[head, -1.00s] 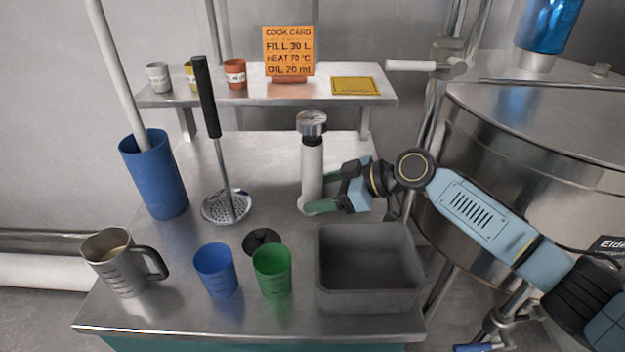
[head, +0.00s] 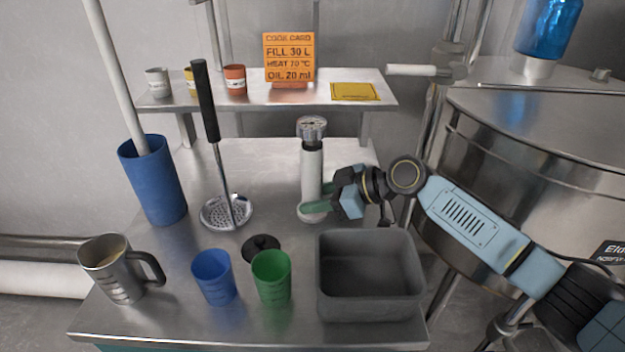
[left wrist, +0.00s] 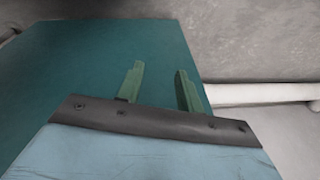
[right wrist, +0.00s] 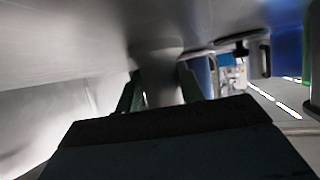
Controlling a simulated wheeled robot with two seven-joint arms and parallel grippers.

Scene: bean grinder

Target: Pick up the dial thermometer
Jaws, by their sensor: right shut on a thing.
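The dial thermometer (head: 312,165) stands upright on the steel table, a round dial on top of a white tube with a wider foot. My right gripper (head: 313,198) reaches in from the right and is shut on the lower part of the tube, just above the foot. The right wrist view shows the tube (right wrist: 158,80) between the two green fingers, with the foot at the table surface. My left gripper (left wrist: 160,85) shows only in the left wrist view, open and empty, before the teal side of the table.
A grey bin (head: 370,305) stands in front of the right gripper. A green cup (head: 271,280), blue cup (head: 214,278), black lid (head: 261,247) and metal jug (head: 112,270) are at the front. A skimmer (head: 228,210) and blue holder (head: 153,180) stand left. A shelf (head: 215,98) lies behind.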

